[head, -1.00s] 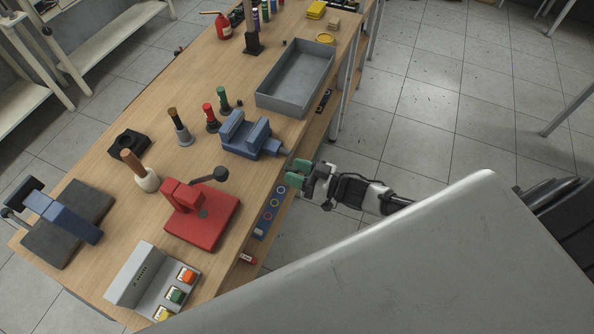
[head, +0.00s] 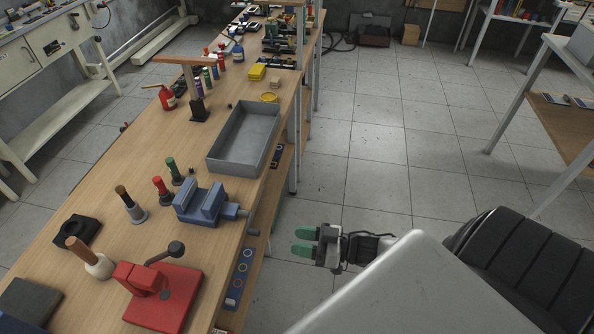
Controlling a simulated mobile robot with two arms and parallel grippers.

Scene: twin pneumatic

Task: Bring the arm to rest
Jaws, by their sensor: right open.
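My right gripper (head: 304,242) has green fingertips and shows at the lower middle of the head view. It is open, with a gap between its two fingers and nothing between them. It is to the right of the workbench's edge, over the grey tiled floor, and points left toward the bench. Its forearm runs right and is partly hidden behind a large pale grey panel. My left gripper is not in view.
The wooden workbench (head: 108,207) holds a blue vise (head: 203,203), a grey tray (head: 243,138), a red press (head: 165,297) and several coloured-handled tools. A lower shelf carries a blue panel with rings (head: 239,276). The floor (head: 385,150) to the right is clear.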

